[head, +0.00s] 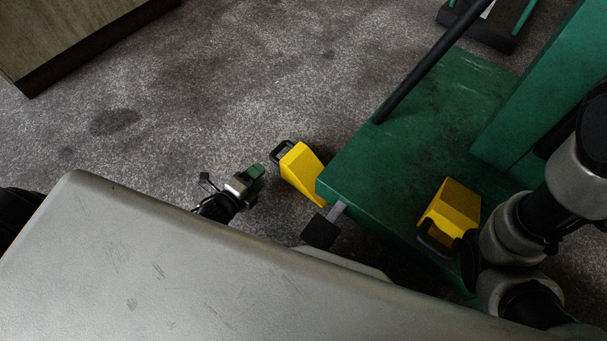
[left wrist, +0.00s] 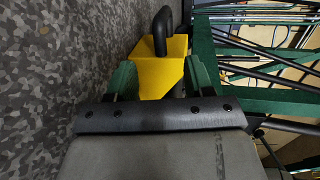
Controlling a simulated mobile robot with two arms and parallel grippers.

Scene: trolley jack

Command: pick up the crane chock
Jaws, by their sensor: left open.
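A yellow wedge-shaped chock (head: 303,170) with a black handle sits on the floor against the corner of the green base. A second yellow chock (head: 455,210), also with a black handle, sits on the green base at the right. My left gripper (head: 254,180) is just left of the floor chock, low near the floor. In the left wrist view, a yellow chock (left wrist: 158,76) with its dark handle upright shows between the open green fingers of my left gripper (left wrist: 160,84). I cannot tell whether either finger touches it. My right gripper is not in view.
The green base (head: 400,150) with a dark sloping bar (head: 425,65) fills the right side. My grey body covers the lower left. A box-like cabinet (head: 70,35) stands at the upper left. The speckled floor (head: 200,90) between is clear.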

